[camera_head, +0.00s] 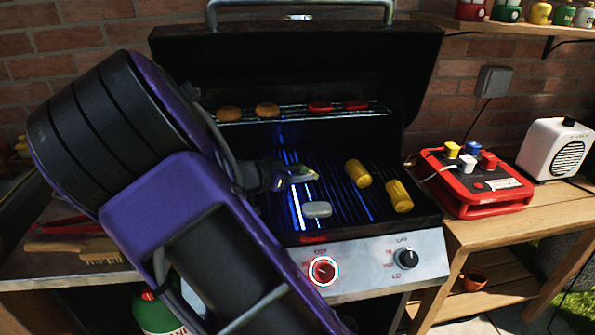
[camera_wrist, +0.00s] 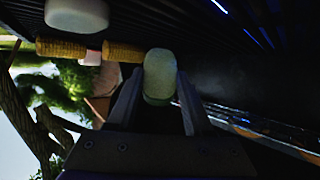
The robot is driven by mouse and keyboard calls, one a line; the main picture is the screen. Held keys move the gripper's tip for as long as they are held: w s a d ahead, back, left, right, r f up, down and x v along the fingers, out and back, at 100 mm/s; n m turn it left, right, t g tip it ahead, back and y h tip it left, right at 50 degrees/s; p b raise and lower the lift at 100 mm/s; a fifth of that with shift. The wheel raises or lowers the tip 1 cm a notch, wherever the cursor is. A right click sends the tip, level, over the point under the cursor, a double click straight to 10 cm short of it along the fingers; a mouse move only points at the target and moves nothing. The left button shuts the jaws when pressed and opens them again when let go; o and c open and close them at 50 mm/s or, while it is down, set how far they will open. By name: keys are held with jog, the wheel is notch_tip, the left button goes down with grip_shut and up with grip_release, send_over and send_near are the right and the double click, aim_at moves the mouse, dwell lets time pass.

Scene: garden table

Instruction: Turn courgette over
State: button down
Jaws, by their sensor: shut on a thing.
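My gripper (camera_wrist: 158,100) is shut on the courgette (camera_wrist: 157,72), a pale green piece with rounded ends, held between the fingertips. In the head view my gripper (camera_head: 287,178) comes in from the left, low over the grill grate (camera_head: 336,192). The courgette (camera_head: 303,175) shows there only as a small pale yellow-green piece at the fingertips. I cannot tell whether it touches the bars. A whitish, rounded slab (camera_head: 317,209) lies on the grate in front of my gripper; it also shows in the wrist view (camera_wrist: 77,15).
Two yellow corn cobs (camera_head: 378,186) lie on the grate to the right. An upper rack (camera_head: 290,114) holds two browned round pieces and two red ones. The open lid (camera_head: 300,60) stands behind. A red box (camera_head: 477,184) and white speaker (camera_head: 554,148) stand on the right side table.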

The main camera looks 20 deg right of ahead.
jog(key=shift+f, duration=0.8)
jog(key=shift+c, duration=1.1)
grip_release()
jog(key=shift+a, duration=0.1)
jog(key=p+v, duration=0.1)
jog(key=v, duration=1.6)
jog(key=shift+p, duration=0.3)
jog(key=shift+s, duration=0.1)
